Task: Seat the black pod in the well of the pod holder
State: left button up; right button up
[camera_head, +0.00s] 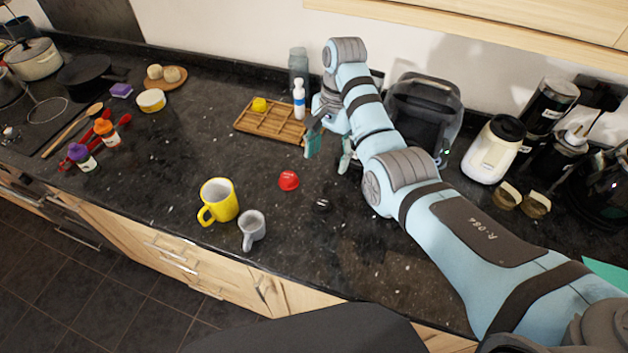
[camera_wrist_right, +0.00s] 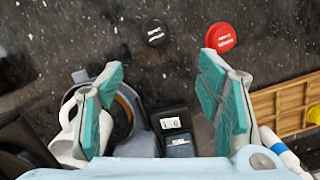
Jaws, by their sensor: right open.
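The black pod (camera_head: 322,205) lies on the dark counter, right of a red pod (camera_head: 288,180); the black pod also shows in the right wrist view (camera_wrist_right: 154,32). My right gripper (camera_head: 330,150) is open and empty, above the counter and farther back than both pods. In the right wrist view, both pods lie beyond its spread teal fingers (camera_wrist_right: 162,75). A round dark opening with a bronze ring and grey rim (camera_wrist_right: 128,104) is partly hidden by a finger there; I cannot tell whether it is the pod holder. My left gripper is out of view.
A wooden compartment tray (camera_head: 268,124) and a white bottle (camera_head: 299,98) stand left of my right gripper. A black machine (camera_head: 425,105) is behind my arm. A yellow mug (camera_head: 218,201) and grey mug (camera_head: 252,229) stand near the front edge. Counter around the pods is clear.

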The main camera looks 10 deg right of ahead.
notch_tip(320, 180, down, 4)
jog(key=b, duration=0.3)
send_over(321, 200)
jog(key=s, duration=0.2)
jog(key=f, duration=0.4)
jog(key=shift+s+d+f, duration=0.1)
jog(key=shift+d+f, duration=0.05)
jog(key=shift+d, duration=0.1)
jog(key=f, duration=0.2)
jog(key=w+f, duration=0.1)
jog(key=f, duration=0.1)
jog(key=shift+w+a, duration=0.1)
jog(key=shift+w, duration=0.05)
jog(key=shift+w+a+f+b, duration=0.1)
jog(key=shift+w+f+b, duration=0.35)
jog(key=shift+f, duration=0.45)
jog(key=shift+r, duration=0.1)
jog(key=shift+s+r, duration=0.25)
jog(key=shift+s, duration=0.15)
jog(key=c, duration=0.5)
jog(key=shift+s, duration=0.1)
jog(key=shift+c, duration=2.3)
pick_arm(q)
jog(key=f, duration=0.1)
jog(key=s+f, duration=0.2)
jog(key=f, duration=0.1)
